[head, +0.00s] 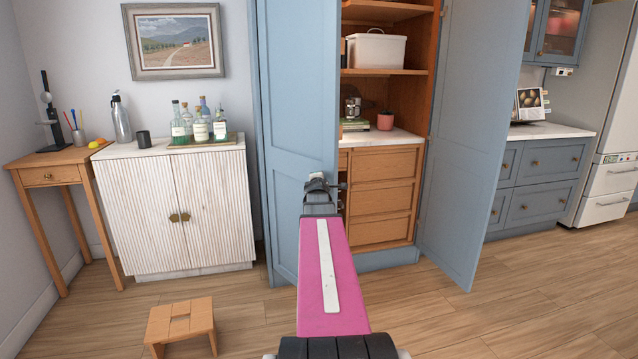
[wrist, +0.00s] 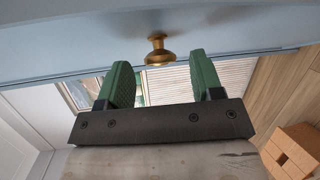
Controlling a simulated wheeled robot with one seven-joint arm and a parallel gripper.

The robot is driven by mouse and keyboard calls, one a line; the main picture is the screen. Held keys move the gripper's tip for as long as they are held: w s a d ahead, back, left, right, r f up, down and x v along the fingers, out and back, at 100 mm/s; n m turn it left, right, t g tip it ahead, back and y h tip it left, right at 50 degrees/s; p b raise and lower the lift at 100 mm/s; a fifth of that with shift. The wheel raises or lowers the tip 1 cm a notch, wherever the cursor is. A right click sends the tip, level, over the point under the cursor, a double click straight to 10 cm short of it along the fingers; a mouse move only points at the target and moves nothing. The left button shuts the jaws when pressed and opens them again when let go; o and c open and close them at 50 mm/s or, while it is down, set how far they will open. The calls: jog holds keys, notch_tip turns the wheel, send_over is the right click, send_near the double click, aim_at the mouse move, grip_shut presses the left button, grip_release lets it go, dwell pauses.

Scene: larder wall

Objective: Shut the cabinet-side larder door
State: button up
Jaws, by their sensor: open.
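The left larder door (head: 295,110), blue, stands beside the white fluted cabinet (head: 180,215). It covers the left half of the larder front and looks flush or nearly so; I cannot tell if a small gap remains. My gripper (head: 336,187) is at this door's right edge, partly hidden by my wrist. In the wrist view, my gripper's green fingers (wrist: 160,66) are open. A brass knob (wrist: 157,48) on the blue door face (wrist: 70,40) sits between the fingertips, with room on both sides. The right larder door (head: 475,130) stands wide open.
The larder's right half shows shelves, a white bin (head: 375,50) and wooden drawers (head: 380,195). A wooden stool (head: 181,324) is on the floor at lower left. Blue kitchen drawers (head: 540,180) stand at right. The floor in front of the right door is clear.

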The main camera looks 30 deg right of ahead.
jog(key=v, duration=0.9)
jog(key=shift+s, duration=0.25)
jog(key=shift+a, duration=0.15)
jog(key=shift+w+r, duration=0.1)
jog(key=shift+w, duration=0.2)
jog(key=c, duration=0.8)
jog(key=shift+m+g+h, duration=0.7)
jog(key=shift+g+h, duration=0.1)
jog(key=shift+g, duration=0.1)
jog(key=w+r, duration=0.2)
jog(key=w+a+r, duration=0.1)
jog(key=w+r, duration=0.1)
jog(key=w, duration=0.1)
jog(key=shift+r, duration=0.2)
grip_shut()
jog(key=m+g+h, duration=0.7)
jog(key=m, duration=0.3)
send_near(320, 110)
jog(key=x, duration=0.7)
jog(key=shift+d, duration=0.25)
